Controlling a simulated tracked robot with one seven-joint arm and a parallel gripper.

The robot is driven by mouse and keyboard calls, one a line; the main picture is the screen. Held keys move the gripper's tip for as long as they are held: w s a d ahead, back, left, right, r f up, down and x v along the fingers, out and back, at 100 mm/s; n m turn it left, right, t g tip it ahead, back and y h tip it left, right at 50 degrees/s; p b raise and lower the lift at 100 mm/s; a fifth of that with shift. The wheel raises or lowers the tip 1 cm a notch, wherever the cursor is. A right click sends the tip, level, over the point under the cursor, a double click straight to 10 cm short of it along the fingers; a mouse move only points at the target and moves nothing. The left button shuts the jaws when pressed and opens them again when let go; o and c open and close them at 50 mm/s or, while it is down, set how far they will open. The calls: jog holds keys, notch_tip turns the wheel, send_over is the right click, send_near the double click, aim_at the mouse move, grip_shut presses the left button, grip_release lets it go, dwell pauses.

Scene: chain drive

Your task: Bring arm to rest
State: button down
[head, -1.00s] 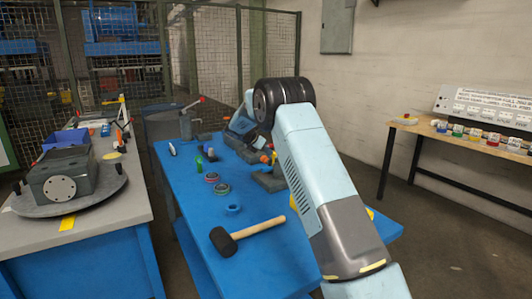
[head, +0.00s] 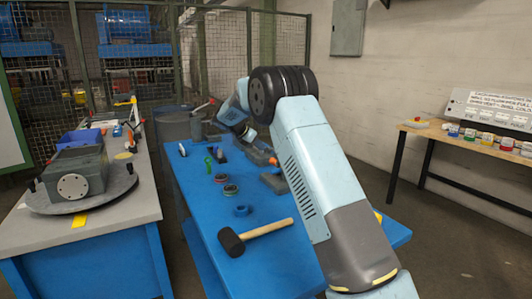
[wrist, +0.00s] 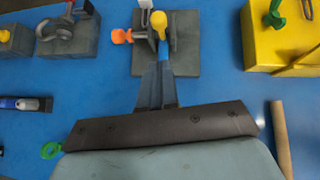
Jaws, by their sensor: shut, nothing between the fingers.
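My arm reaches over the blue workbench (head: 200,215), bent at a black elbow joint in the head view. In the wrist view my gripper (wrist: 157,75) is shut and empty. Its fingers point towards a grey block (wrist: 185,55) that carries upright tools with yellow, blue and orange parts. From this view I cannot tell whether the fingertips touch it. In the head view the fingers are hidden or too small to make out.
A mallet (head: 255,235) lies on the bench's near part, with ring-shaped parts (head: 231,190) and a blue ring (head: 241,210) behind it. A yellow block (wrist: 283,40) shows in the wrist view. A grey bench (head: 105,215) stands left, a wooden table (head: 460,141) right.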

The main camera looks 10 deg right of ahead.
jog(key=s+d+r+m+y, duration=0.25)
jog(key=s+r+m, duration=0.45)
jog(key=s, duration=0.7)
jog(key=s+d+r+m+y, duration=0.2)
jog(key=s+d+r+m, duration=0.2)
jog(key=s+r, duration=0.75)
jog(key=s+f+m+y, duration=0.2)
jog(key=s+f+m, duration=0.2)
jog(key=s, duration=1.3)
jog(key=s+f+m+t+y, duration=0.1)
jog(key=s+f+m, duration=0.3)
jog(key=s, duration=1.3)
jog(key=m+y, duration=0.1)
jog(key=m, duration=0.3)
jog(key=shift+f, duration=0.35)
